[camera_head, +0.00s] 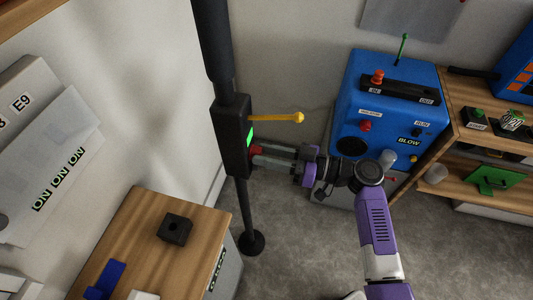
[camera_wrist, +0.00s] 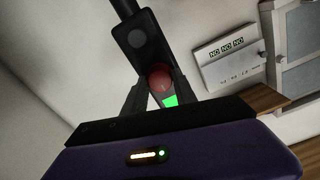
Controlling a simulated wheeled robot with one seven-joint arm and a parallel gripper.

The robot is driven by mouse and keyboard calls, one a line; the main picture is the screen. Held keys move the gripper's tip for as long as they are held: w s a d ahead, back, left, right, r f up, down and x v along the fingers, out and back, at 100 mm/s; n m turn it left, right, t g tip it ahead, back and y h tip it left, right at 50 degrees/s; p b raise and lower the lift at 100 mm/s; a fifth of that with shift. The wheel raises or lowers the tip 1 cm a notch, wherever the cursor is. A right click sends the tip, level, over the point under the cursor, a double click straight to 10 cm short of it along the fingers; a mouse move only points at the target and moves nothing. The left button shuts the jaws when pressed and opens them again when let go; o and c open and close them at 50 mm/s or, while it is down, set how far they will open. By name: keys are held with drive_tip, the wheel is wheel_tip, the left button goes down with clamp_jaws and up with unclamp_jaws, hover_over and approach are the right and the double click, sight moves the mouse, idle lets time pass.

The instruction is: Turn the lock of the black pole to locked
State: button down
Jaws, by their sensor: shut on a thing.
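The black pole (camera_head: 213,42) stands upright at the centre-left of the head view, with a black lock box (camera_head: 231,150) on it. A yellow lever with a ball end (camera_head: 285,118) sticks out from the box to the right. A green strip (camera_head: 250,136) shows on the box's side. My gripper (camera_head: 262,157) reaches in from the right and is shut on a red knob (camera_head: 257,150) on the box, below the lever. In the wrist view the red knob (camera_wrist: 159,77) sits between my fingertips, beside a green patch (camera_wrist: 170,101). The lock's written state is not readable.
A blue machine (camera_head: 388,105) with buttons stands to the right of my gripper, next to a wooden shelf (camera_head: 455,95). A wooden cabinet top (camera_head: 205,232) with a black block (camera_head: 175,229) is at lower left.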

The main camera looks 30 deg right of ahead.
drive_tip(key=shift+m, duration=0.4)
drive_tip(key=m, duration=0.4)
drive_tip(key=m+p, duration=0.1)
drive_tip(key=m, duration=0.3)
drive_tip(key=shift+r+m, duration=0.1)
drive_tip(key=shift+m, duration=0.2)
drive_tip(key=m+p, duration=0.3)
drive_tip(key=m, duration=0.2)
drive_tip(key=shift+m+p, duration=0.85)
drive_tip(key=shift+m, duration=0.85)
drive_tip(key=c, duration=1)
unclamp_jaws()
